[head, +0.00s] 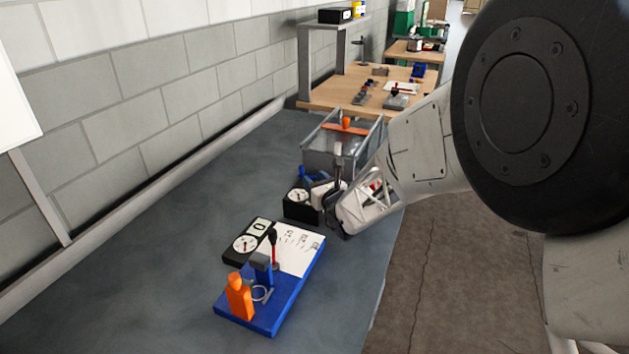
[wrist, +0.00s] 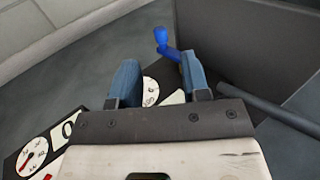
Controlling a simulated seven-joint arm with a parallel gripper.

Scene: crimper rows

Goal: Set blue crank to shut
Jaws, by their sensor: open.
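The blue crank (wrist: 162,40) shows in the wrist view just beyond my fingertips. Its upright knob is at the left end of a short arm that runs toward my right finger. In the head view, a blue part that looks like the crank (head: 306,173) stands by the rear dial box, partly hidden. My gripper (wrist: 160,78) is open, with its two blue-padded fingers apart and nothing held between them. The right fingertip is close to the crank's arm; I cannot tell whether they touch. In the head view, my gripper (head: 328,190) is low over the bench, partly hidden.
A grey bin (head: 330,155) stands just behind the crank, and its dark wall (wrist: 245,50) is at right in the wrist view. A rear dial box (head: 299,197) is beside my gripper. A blue-based fixture (head: 285,295) sits in front. The bench's left side is clear.

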